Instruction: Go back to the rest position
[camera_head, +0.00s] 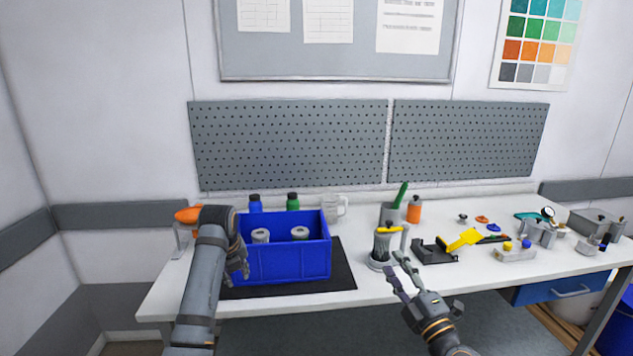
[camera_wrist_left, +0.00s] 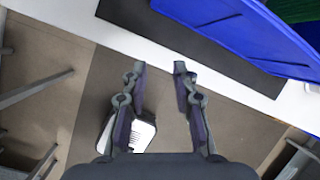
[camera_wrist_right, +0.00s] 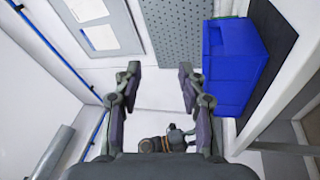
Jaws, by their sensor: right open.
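My left gripper (camera_head: 238,262) hangs fingers down at the left front of the blue crate. In the left wrist view its two fingers (camera_wrist_left: 160,95) stand apart with nothing between them, over the floor just off the table edge. The blue crate (camera_head: 290,264) stands on a dark mat with two grey-white round items (camera_head: 300,233) inside. It also shows in the right wrist view (camera_wrist_right: 230,65).
The white table (camera_head: 380,283) holds a grey stand with a yellow-topped cup (camera_head: 383,246), a black holder (camera_head: 434,252), a yellow tool (camera_head: 465,239) and several small parts. Blue and green bottles (camera_head: 293,202) stand behind the crate. An orange item (camera_head: 188,214) is behind my left arm.

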